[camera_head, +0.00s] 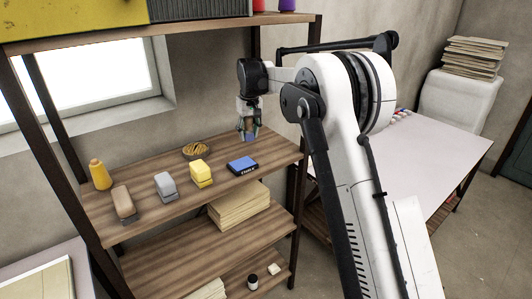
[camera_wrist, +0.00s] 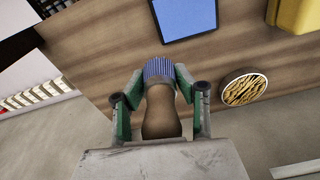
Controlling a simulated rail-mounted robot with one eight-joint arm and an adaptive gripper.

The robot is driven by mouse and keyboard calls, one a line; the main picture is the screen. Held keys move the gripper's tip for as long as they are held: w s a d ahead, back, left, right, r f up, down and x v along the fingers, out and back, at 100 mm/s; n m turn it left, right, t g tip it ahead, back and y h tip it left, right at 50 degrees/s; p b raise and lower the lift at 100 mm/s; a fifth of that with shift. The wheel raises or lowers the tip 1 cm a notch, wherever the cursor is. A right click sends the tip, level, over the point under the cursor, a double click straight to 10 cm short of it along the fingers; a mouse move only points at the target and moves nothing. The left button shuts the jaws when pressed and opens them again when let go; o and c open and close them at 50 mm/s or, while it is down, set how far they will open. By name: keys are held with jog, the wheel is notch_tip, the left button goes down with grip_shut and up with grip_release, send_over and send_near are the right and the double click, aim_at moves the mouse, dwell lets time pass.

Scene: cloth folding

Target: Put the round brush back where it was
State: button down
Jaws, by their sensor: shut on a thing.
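My gripper (camera_head: 248,122) is shut on the round brush (camera_wrist: 161,112). The brush has a brown handle and a ring of blue bristles pointing away from my wrist. In the head view the brush (camera_head: 249,134) is small and partly hidden by the fingers, with its bristles pointing down. My gripper holds it above the right part of the wooden shelf (camera_head: 150,210). In the head view a blue pad in a dark frame (camera_head: 242,165) lies on the shelf just below the brush; the brush appears apart from it.
On the same shelf stand a yellow block-like thing (camera_head: 201,173), a grey one (camera_head: 165,186), a brown one (camera_head: 124,202), a yellow bottle (camera_head: 100,174) and a round dish (camera_head: 196,149). Shelf posts flank them. A white table (camera_head: 430,150) is at the right.

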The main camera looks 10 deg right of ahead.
jog(key=p, duration=0.1)
send_over(267, 157)
notch_tip(267, 157, down, 4)
jog(key=shift+s+d+f, duration=0.1)
jog(key=shift+f, duration=0.05)
jog(key=shift+f+p, duration=0.65)
jog(key=shift+f, duration=1.4)
jog(key=shift+f, duration=0.2)
jog(key=c, duration=1.3)
grip_release()
jog(key=shift+r, duration=0.1)
